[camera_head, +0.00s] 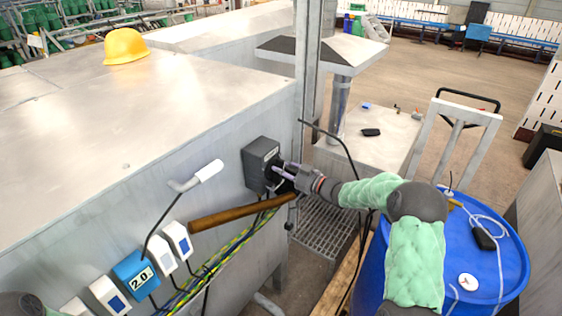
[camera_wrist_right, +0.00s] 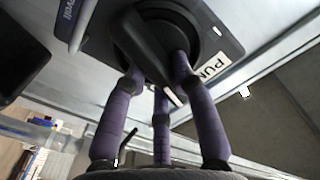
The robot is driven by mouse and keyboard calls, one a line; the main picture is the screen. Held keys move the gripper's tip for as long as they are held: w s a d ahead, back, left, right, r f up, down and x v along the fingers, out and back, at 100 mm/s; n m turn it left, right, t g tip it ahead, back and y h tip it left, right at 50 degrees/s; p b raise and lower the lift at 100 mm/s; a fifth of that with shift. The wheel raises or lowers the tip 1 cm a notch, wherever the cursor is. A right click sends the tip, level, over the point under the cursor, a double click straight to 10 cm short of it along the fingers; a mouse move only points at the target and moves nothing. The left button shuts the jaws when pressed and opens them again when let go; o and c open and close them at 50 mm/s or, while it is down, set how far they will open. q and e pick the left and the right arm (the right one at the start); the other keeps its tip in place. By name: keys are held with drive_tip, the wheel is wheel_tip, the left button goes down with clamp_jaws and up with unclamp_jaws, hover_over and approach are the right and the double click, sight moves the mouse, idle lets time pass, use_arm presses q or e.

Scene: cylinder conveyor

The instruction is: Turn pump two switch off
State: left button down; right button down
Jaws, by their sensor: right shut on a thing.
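The pump switch is a dark grey box (camera_head: 262,163) on the side wall of the big metal cabinet. In the right wrist view its black rotary knob (camera_wrist_right: 142,42) sits in a round recess, beside a white label (camera_wrist_right: 214,68) with only its first letters in sight. My right gripper (camera_head: 281,174) is at the front of the box. In the right wrist view its purple fingers (camera_wrist_right: 155,68) are around the knob and shut on it. My left gripper is not in view.
A brown bar (camera_head: 240,212) and yellow-green cables (camera_head: 228,252) run below the switch. A white-ended handle (camera_head: 207,171) sticks out to its left. Blue and white boxes (camera_head: 135,275) line the wall. A blue barrel (camera_head: 512,262) stands right. A yellow helmet (camera_head: 125,46) lies on the cabinet.

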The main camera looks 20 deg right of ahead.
drive_tip(key=m+p, duration=0.3)
drive_tip(key=shift+w+d+m+p, duration=0.1)
drive_tip(key=shift+d+m+p, duration=0.05)
drive_tip(key=shift+m+p, duration=0.15)
drive_tip(key=m+p, duration=0.2)
drive_tip(key=shift+f+m, duration=0.2)
drive_tip(key=shift+m, duration=0.2)
drive_tip(key=shift+f+m+p, duration=0.2)
drive_tip(key=shift+m+p, duration=0.4)
drive_tip(key=shift+m, duration=0.65)
drive_tip(key=shift+f+m+p, duration=0.2)
drive_tip(key=shift+m+p, duration=0.4)
drive_tip(key=shift+m, duration=0.7)
drive_tip(key=shift+f+m+p, duration=0.2)
drive_tip(key=shift+m+p, duration=0.4)
drive_tip(key=shift+m, duration=0.65)
drive_tip(key=c, duration=1)
unclamp_jaws()
